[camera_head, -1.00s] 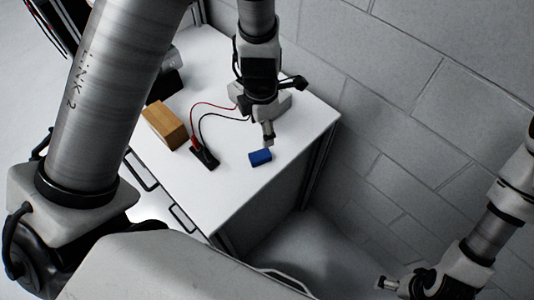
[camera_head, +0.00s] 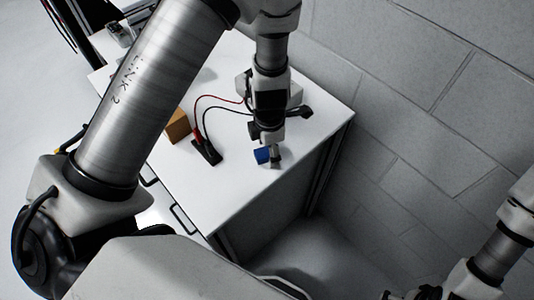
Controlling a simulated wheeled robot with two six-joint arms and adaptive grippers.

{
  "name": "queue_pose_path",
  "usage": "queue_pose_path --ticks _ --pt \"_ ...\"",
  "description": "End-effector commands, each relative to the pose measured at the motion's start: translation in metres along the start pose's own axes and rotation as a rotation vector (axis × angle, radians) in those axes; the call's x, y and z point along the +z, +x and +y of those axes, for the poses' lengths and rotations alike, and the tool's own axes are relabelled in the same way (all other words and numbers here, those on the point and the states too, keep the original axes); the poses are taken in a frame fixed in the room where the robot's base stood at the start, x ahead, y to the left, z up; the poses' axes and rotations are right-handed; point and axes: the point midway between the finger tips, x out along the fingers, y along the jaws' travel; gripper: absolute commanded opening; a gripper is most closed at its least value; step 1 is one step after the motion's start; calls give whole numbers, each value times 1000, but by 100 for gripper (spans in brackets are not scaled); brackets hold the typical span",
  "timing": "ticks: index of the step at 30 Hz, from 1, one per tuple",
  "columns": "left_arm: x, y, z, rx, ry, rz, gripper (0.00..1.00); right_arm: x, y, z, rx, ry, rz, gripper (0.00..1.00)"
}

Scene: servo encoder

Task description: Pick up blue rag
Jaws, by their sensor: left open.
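The blue rag (camera_head: 262,155) is a small blue block-like shape on the white table, near its right edge. My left gripper (camera_head: 275,159) is open and points down at the rag's right side, partly covering it. I cannot tell whether the fingers touch the rag. My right gripper (camera_head: 390,296) is at the bottom edge of the view, low on the right and away from the table; it is mostly cut off.
The white table (camera_head: 213,205) also holds a wooden block (camera_head: 178,126) and a black clip (camera_head: 207,152) with red and black wires, left of the rag. A grey block wall (camera_head: 420,90) stands close on the right. The table's front is clear.

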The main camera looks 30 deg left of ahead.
Motion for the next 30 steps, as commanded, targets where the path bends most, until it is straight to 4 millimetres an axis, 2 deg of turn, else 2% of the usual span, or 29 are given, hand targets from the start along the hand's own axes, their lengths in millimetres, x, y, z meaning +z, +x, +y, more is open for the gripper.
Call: queue_pose_path --ticks 2,3,7,8,11,12,19,26,30 --pt "0 -1 0 0 0 0 69 0 -1 0 0 0 0 100" --pt "0 -1 0 0 0 0 65 0 -1 0 0 0 0 100" --pt "0 -2 0 0 0 0 19 0 -1 0 0 0 0 100" --pt "0 -2 0 0 0 0 15 0 -1 0 0 0 0 100" --pt "0 -2 0 0 0 0 15 0 -1 0 0 0 0 100" --pt "0 -2 0 0 0 0 11 0 -1 0 0 0 0 100" --pt "0 -6 0 1 0 -1 10 0 -4 0 0 0 0 100" --pt "1 -56 1 3 1 -4 10 0 -25 0 0 0 1 100" --pt "1 -85 1 3 0 -3 10 0 -28 0 0 0 0 100"
